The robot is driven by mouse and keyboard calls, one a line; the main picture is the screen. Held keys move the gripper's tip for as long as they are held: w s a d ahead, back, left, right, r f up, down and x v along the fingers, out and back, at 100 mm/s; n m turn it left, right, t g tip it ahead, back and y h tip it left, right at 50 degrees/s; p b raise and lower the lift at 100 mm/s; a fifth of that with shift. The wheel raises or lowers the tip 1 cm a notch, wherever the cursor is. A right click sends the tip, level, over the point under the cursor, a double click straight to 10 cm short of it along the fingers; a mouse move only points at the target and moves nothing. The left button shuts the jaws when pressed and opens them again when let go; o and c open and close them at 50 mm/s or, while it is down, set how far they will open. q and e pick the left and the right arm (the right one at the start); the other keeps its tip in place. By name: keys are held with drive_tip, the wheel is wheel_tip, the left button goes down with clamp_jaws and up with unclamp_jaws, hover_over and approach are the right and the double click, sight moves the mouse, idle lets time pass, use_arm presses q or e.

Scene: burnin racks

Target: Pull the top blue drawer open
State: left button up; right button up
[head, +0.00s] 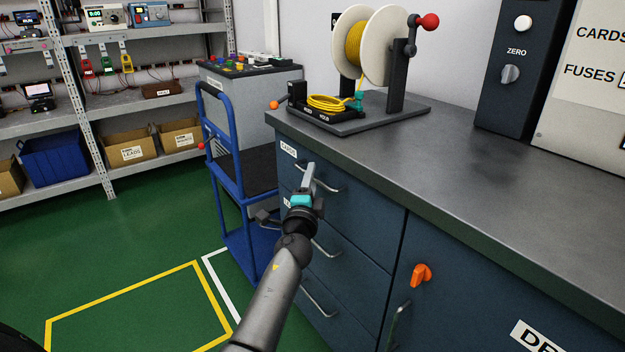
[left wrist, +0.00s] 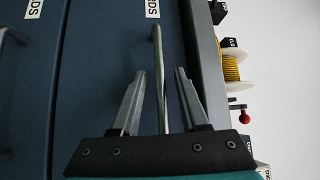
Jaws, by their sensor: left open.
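The top blue drawer (head: 358,200) is shut, flush with the cabinet front under the grey worktop. It carries a white label (head: 288,149) and a bar handle (head: 328,187). My left gripper (head: 309,175) is at this handle, its arm reaching up from below. In the left wrist view the gripper (left wrist: 159,75) is open, with one finger on each side of the handle (left wrist: 158,80). Gaps show between the handle and both fingers. The drawer face (left wrist: 100,50) lies behind them. In the head view my gripper hides part of the handle. My right gripper is not in view.
Lower drawers with bar handles (head: 320,300) and a door with an orange knob (head: 421,275) share the cabinet. A cable reel (head: 383,45) stands on the worktop (head: 450,165). A blue trolley (head: 232,165) stands close left of the cabinet. Green floor (head: 140,260) is clear further left.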

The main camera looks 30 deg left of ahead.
use_arm(q)
drive_tip(key=shift+w+a+r, duration=0.1)
drive_tip(key=shift+w+a, duration=0.1)
drive_tip(key=shift+w, duration=0.25)
drive_tip(key=shift+c, duration=0.4)
clamp_jaws()
idle(0.8)
